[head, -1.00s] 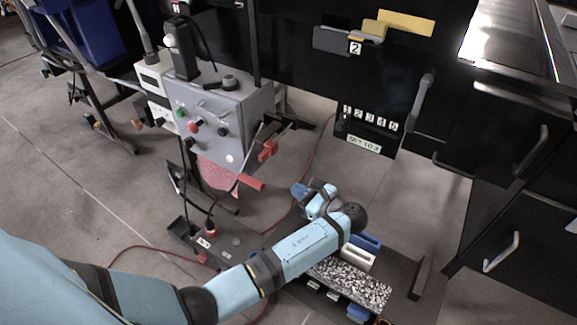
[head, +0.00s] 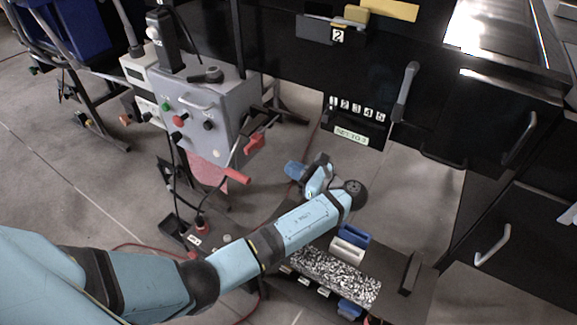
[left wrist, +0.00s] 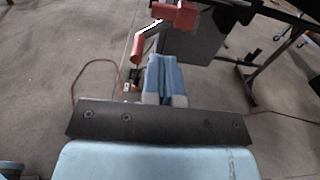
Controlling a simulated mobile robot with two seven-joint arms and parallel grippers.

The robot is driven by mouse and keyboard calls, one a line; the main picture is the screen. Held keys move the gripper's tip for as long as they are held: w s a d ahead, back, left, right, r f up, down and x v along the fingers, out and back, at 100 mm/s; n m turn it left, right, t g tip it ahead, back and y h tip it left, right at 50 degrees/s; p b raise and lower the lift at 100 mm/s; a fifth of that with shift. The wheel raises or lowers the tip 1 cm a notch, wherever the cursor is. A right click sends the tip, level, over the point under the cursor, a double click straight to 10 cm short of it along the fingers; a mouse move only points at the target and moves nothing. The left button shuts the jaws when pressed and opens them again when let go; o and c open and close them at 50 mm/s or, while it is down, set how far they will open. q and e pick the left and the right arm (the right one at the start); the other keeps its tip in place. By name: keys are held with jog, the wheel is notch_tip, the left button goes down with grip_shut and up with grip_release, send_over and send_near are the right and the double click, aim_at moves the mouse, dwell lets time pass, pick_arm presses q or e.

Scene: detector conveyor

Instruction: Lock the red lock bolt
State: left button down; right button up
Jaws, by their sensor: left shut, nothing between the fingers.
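A red block (head: 255,143) sits at the end of a dark bar beside the grey control box (head: 205,115); it may be the lock bolt. Below it is a red-gripped handle (head: 236,176). In the left wrist view, the red block (left wrist: 180,15) is at the top and the red grip (left wrist: 137,48) hangs to its lower left. My left gripper (head: 292,170) is right of both red parts in the head view, apart from them. In the left wrist view its blue fingers (left wrist: 163,78) are shut and empty, pointing toward the red parts. My right gripper is out of view.
A black cabinet with a number panel (head: 352,115) stands behind my left wrist. A low dark bench (head: 400,300) with blue and white blocks (head: 349,243) and a speckled plate (head: 335,275) lies below my arm. A red cable (left wrist: 78,70) runs over the floor.

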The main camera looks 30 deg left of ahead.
aim_at(251, 150)
pick_arm(q)
jog(key=a, duration=0.7)
jog(key=w+a+b, duration=0.1)
jog(key=a, duration=0.3)
jog(key=shift+a, duration=0.25)
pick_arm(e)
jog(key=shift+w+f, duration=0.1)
pick_arm(q)
jog(key=shift+a+r+p, duration=0.1)
jog(key=shift+a+p, duration=0.15)
jog(key=shift+p, duration=0.1)
jog(key=shift+a+r+p, duration=0.2)
jog(key=shift+a+p, duration=0.7)
jog(key=shift+p, duration=0.05)
jog(key=shift+a+f, duration=0.15)
jog(key=shift+a, duration=0.2)
jog(key=shift+f, duration=0.1)
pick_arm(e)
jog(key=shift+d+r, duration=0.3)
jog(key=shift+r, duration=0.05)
pick_arm(q)
jog(key=shift+a, duration=0.1)
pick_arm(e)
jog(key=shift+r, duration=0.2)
